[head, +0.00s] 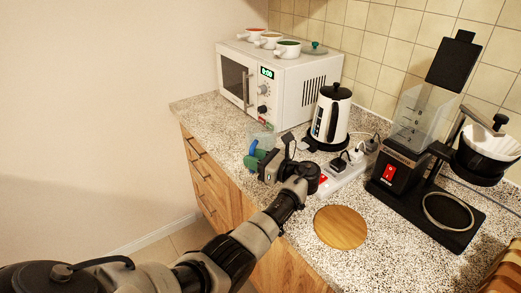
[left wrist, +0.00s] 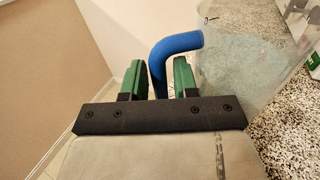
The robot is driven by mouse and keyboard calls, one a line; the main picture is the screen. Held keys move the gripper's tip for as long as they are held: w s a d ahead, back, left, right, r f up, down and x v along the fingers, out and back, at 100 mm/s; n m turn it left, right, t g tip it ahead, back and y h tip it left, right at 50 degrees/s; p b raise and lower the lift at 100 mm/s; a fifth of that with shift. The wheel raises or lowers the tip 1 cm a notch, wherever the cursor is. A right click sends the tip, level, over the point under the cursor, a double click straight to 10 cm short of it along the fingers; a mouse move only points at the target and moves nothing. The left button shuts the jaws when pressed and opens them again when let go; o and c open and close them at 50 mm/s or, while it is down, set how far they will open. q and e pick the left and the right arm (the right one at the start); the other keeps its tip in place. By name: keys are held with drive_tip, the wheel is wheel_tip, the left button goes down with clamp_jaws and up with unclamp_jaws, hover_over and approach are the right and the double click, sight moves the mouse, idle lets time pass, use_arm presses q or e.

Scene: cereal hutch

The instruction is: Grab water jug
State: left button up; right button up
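The water jug is a clear container with a blue handle. In the head view its body (head: 262,133) stands near the counter's front edge, partly hidden behind my left gripper (head: 256,161). In the left wrist view the clear body (left wrist: 240,70) fills the upper right and the blue handle (left wrist: 176,44) bends down between my green fingers. My left gripper (left wrist: 158,80) is open, with one finger on each side of the handle. A gap shows between the handle and the right finger; contact with the left finger cannot be told. My right gripper is not in view.
A white microwave (head: 283,85) with cups on top stands behind the jug. A kettle (head: 331,118), a power strip (head: 342,176) and a coffee maker (head: 420,150) stand to the right. A round wooden board (head: 340,227) lies near the front edge.

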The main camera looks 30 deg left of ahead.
use_arm(q)
drive_tip(key=a, duration=0.3)
drive_tip(key=shift+s, duration=0.1)
drive_tip(key=shift+d, duration=0.15)
clamp_jaws()
idle(1.0)
drive_tip(key=shift+r, duration=0.15)
